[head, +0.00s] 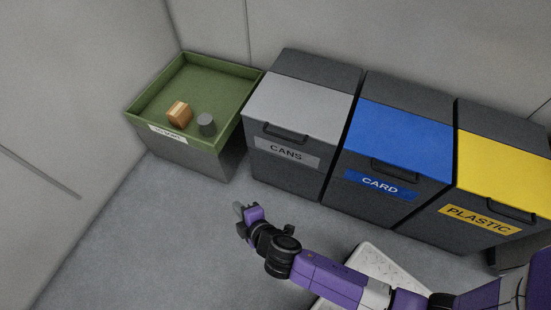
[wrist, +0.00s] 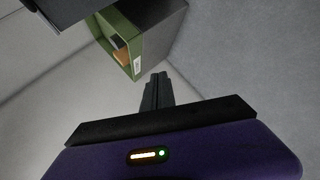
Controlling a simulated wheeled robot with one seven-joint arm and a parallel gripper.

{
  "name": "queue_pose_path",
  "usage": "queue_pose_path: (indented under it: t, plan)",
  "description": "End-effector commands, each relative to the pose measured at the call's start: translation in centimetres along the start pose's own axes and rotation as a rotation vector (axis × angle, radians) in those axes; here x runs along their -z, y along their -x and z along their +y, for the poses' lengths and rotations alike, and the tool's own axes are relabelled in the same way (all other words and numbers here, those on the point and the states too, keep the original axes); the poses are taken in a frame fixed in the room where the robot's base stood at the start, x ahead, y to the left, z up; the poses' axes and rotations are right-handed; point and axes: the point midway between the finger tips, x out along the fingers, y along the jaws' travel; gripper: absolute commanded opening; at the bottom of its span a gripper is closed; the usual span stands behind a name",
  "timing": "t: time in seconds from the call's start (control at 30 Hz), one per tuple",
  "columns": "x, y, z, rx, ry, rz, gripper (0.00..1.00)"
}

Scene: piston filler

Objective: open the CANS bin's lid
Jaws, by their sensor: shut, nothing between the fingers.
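The CANS bin (head: 283,153) is dark grey with a light grey lid (head: 298,107), which lies closed. A black handle (head: 285,133) runs along the lid's front edge, above the CANS label. My gripper (head: 238,208) is low in front of the bin, to the left of its front face and apart from it. In the wrist view its fingers (wrist: 157,80) are together with nothing between them. A dark edge at the upper left of the wrist view is too cropped to identify.
A green-topped tray stand (head: 150,108) left of the bin holds a wooden block (head: 179,113) and a grey cylinder (head: 206,124). The blue-lidded CARD bin (head: 402,130) and yellow-lidded PLASTIC bin (head: 505,170) stand to the right. The floor (head: 150,230) at front left is clear.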

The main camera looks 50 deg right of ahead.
Motion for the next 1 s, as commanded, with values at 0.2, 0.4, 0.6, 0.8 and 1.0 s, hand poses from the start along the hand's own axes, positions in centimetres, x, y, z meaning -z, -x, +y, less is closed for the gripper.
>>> queue_pose_path:
  t: [0.2, 0.4, 0.6, 0.8, 1.0]
  plan:
    - [-3.1, -9.3, -1.5, -0.008, 0.499, -0.35, 0.0]
    - [-6.4, -9.8, 2.6, 0.014, 1.0, -0.824, 0.0]
    - [-9.7, -4.2, 4.4, 0.107, 1.303, -1.19, 0.0]
    - [-10.5, -2.5, 5.2, 0.166, 1.358, -1.284, 0.0]
    - [-12.3, -3.5, 6.3, 0.17, 1.358, -1.283, 0.0]
